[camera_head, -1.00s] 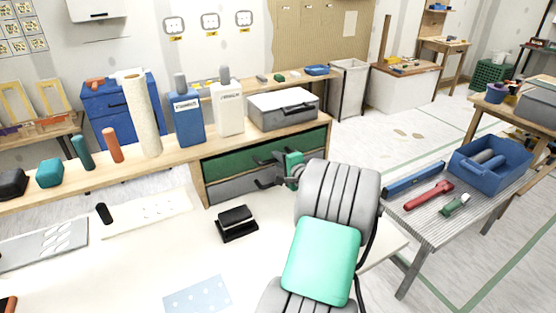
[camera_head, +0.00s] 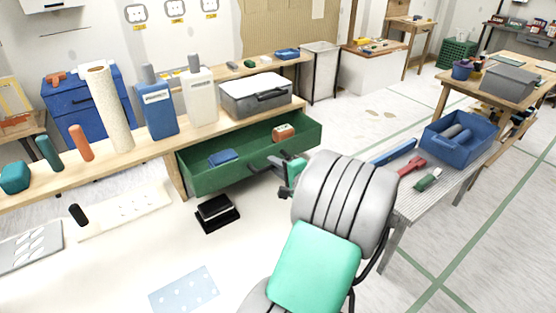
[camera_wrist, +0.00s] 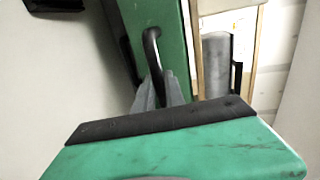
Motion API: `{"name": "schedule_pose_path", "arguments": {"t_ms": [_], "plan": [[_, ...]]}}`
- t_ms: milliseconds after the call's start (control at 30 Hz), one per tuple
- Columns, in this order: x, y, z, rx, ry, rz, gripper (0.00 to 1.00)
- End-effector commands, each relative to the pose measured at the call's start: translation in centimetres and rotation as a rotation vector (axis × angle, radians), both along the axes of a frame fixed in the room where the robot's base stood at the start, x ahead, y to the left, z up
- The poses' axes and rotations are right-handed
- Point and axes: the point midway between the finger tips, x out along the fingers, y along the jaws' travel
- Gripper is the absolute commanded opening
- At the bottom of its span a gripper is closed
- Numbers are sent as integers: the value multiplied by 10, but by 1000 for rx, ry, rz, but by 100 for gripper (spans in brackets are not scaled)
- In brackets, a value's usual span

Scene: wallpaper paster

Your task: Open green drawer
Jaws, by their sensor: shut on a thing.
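The green drawer (camera_head: 235,176) stands pulled out from under the wooden bench in the head view. Inside it lie a blue item (camera_head: 224,158) and an orange-brown item (camera_head: 284,133). My gripper (camera_head: 277,166) is at the drawer's front and shut on its dark handle. In the wrist view the black handle (camera_wrist: 151,45) runs down to my fingers (camera_wrist: 160,92) against the green drawer front (camera_wrist: 128,25). The fingertips' exact contact is partly hidden by the handle and finger bodies.
A black box-like item (camera_head: 217,213) sits on the pale surface in front of the drawer. A grey case (camera_head: 255,98) and two bottles stand on the bench above. A slatted table with a blue bin (camera_head: 458,140) and tools stands to the right of my arm.

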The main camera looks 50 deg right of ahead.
Motion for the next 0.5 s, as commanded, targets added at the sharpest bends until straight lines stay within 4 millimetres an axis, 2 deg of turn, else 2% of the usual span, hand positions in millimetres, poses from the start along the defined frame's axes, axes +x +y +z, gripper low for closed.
{"name": "schedule_pose_path", "arguments": {"t_ms": [167, 200, 433, 500], "plan": [[0, 0, -1, -1, 2, 0, 0], [0, 0, -1, 0, 1, 0, 17], [0, -1, 0, 0, 1, -2, 36], [0, -1, 0, 0, 0, -2, 36]]}}
